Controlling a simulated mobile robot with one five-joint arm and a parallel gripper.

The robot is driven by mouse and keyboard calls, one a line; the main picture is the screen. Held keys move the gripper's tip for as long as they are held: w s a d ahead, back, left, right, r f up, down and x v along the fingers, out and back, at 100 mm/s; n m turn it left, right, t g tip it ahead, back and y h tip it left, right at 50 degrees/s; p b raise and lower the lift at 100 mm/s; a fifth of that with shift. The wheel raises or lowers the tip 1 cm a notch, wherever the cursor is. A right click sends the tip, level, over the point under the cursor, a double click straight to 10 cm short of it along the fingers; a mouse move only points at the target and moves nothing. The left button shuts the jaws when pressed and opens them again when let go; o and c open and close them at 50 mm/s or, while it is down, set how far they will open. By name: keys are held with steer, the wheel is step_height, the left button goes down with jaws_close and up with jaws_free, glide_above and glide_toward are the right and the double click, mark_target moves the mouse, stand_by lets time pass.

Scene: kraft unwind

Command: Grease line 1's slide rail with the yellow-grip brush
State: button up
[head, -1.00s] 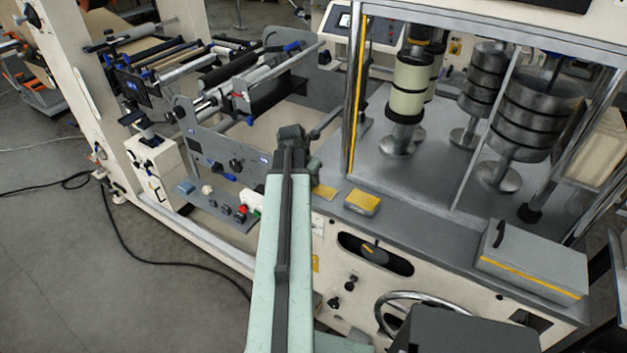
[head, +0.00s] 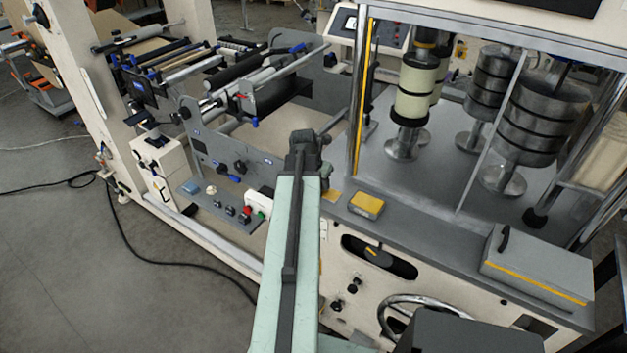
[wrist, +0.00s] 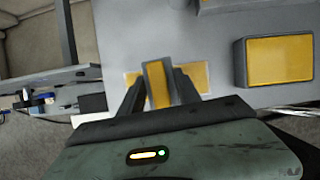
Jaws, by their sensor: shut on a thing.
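My gripper (wrist: 158,92) is shut on a narrow block with a yellow face and grey sides, which I take to be the yellow-grip brush (wrist: 158,84). Its bristles do not show. It is in front of a flat yellow patch (wrist: 202,75) on the grey ledge; whether it touches the ledge I cannot tell. The patch also shows in the head view (head: 331,197), beside my arm's end. My arm hides the gripper and brush there. I cannot single out line 1's slide rail in either view.
A grey box with a yellow top (head: 366,205) lies right of the patch; the wrist view shows it too (wrist: 279,61). A grey case (head: 535,262) stands farther right. Roller stacks (head: 410,95) rise behind. A roller frame and control panel (head: 225,205) stand left.

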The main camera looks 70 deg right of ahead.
steer(key=shift+w+d, duration=0.3)
steer(key=shift+w, duration=0.7)
steer(key=shift+w+d, duration=0.25)
steer(key=shift+w, duration=0.7)
step_height(320, 180, up, 6)
steer(key=p, duration=0.6)
step_height(320, 180, up, 3)
steer(key=p, duration=0.3)
